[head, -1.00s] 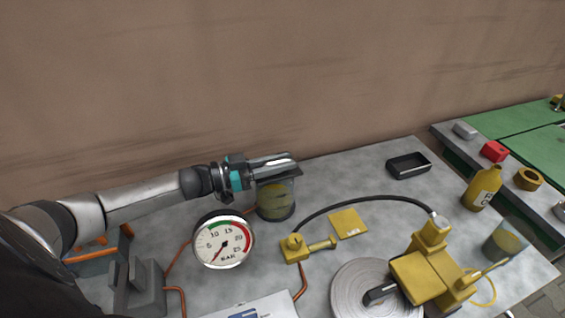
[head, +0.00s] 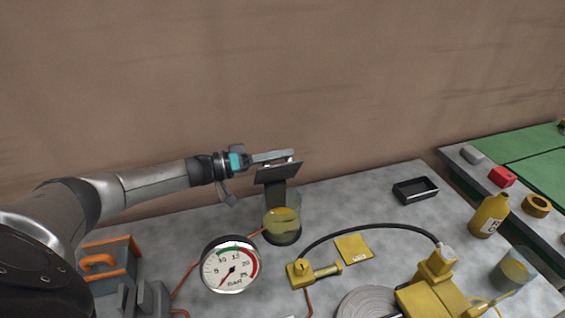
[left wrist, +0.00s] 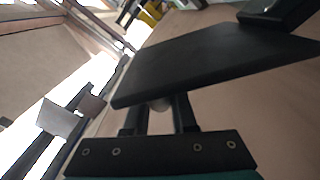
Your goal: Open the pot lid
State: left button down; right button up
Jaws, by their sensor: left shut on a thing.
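The pot (head: 282,226) is a see-through round vessel with yellow contents, standing on the grey bench near the wall. Its lid (head: 279,174) is a dark flat plate, held tilted above the pot. A dark upright strip shows between lid and pot; I cannot tell whether it joins them. My left gripper (head: 272,158) is shut on the lid at its upper side. My right gripper is not in view.
A pressure gauge (head: 230,265) stands in front of the pot. An orange-edged box (head: 108,265) sits left. The brown wall is behind.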

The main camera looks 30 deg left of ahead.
pick_arm(q)
jog(key=shift+w+a, duration=0.25)
jog(key=shift+a, duration=0.1)
jog(key=shift+f, duration=0.1)
jog(key=c, duration=0.8)
grip_release()
jog(key=shift+o, duration=0.2)
jog(key=shift+a, duration=0.1)
jog(key=v, duration=1.5)
jog(key=shift+s, duration=0.1)
